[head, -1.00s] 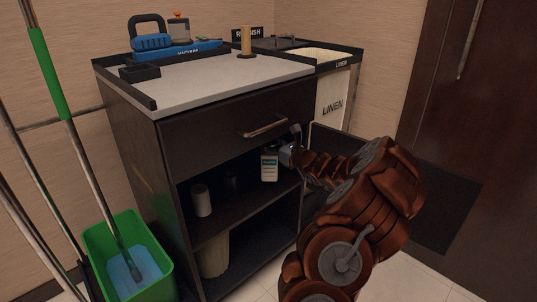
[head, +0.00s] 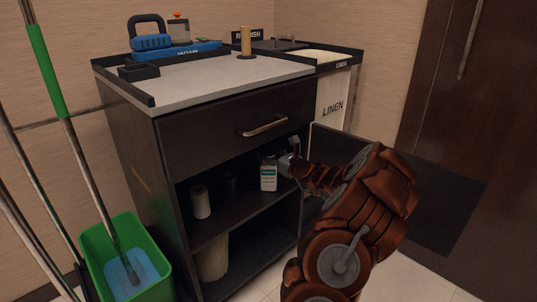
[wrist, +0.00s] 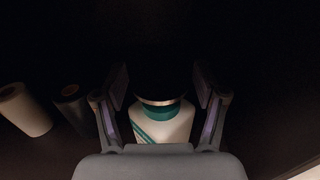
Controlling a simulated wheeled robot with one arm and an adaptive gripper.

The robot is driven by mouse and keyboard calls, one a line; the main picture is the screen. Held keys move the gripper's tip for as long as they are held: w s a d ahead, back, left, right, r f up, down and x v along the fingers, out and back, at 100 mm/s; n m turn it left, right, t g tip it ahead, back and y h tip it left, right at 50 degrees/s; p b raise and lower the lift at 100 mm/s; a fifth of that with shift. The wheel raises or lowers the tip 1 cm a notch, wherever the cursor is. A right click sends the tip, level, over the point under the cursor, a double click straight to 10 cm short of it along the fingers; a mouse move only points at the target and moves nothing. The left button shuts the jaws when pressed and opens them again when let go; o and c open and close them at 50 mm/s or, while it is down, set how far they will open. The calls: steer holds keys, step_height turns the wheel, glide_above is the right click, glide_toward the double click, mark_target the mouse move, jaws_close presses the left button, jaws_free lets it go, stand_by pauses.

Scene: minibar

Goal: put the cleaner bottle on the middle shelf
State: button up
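The cleaner bottle (head: 268,178) is white with a teal label and a dark top. It stands upright inside the dark cabinet, at the right end of the middle shelf (head: 242,207), and its base appears to rest on the shelf. My gripper (head: 284,162) is at the bottle's upper part, coming in from the right. In the wrist view, the fingers (wrist: 160,92) are on both sides of the bottle's dark top, with narrow dark gaps between. The bottle's white shoulder and teal collar (wrist: 165,118) show between them. The far side of the top is lost in shadow.
A pale roll (head: 200,202) and a dark container (head: 230,185) stand left of the bottle on the same shelf. A drawer with a handle (head: 263,126) is just above the opening. A beige bin (head: 213,257) stands on the lower level. A green bucket (head: 125,265) is at left.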

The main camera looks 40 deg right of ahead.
steer(key=shift+o, duration=0.2)
steer(key=shift+r, duration=0.1)
steer(key=shift+s+r, duration=0.1)
steer(key=shift+s, duration=0.25)
steer(key=s+p, duration=0.3)
steer(key=s, duration=0.8)
steer(key=shift+s, duration=0.15)
steer(key=shift+a, duration=0.15)
